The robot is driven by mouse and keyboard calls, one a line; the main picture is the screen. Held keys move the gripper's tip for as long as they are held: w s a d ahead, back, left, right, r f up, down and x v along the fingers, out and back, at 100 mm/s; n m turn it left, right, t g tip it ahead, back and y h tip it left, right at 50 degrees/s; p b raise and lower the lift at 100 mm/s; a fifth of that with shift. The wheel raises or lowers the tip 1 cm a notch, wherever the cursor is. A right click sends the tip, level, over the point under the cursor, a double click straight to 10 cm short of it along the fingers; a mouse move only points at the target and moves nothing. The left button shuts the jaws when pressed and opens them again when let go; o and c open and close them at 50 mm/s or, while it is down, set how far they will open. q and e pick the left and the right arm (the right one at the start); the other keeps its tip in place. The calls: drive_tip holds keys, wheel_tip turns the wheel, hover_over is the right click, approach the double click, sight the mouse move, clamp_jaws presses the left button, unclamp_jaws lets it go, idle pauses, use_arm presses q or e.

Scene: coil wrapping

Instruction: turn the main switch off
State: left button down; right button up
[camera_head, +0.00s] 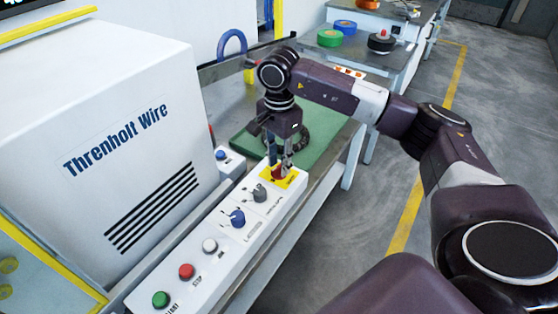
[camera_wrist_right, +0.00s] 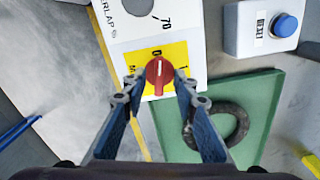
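The main switch is a red rotary knob (camera_wrist_right: 159,73) on a yellow plate (camera_wrist_right: 157,52) at the far end of the white control panel. In the head view the red knob (camera_head: 279,173) is partly hidden by my right gripper (camera_head: 279,160), which points down over it. In the wrist view my right gripper (camera_wrist_right: 158,86) is open, with one fingertip on each side of the knob and small gaps showing. The knob's ridge runs roughly up the wrist picture, toward a mark that looks like 0; the other marks are partly covered. My left gripper is not in view.
The panel also carries a grey knob (camera_head: 259,194), a blue knob (camera_head: 237,218) and white, red and green buttons. A blue-button box (camera_wrist_right: 262,27) and a dark ring (camera_wrist_right: 217,126) on a green mat (camera_wrist_right: 265,95) are close by. A white machine (camera_head: 110,120) stands at left.

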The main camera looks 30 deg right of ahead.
sight(279, 166)
wheel_tip(279, 166, up, 12)
idle(0.5)
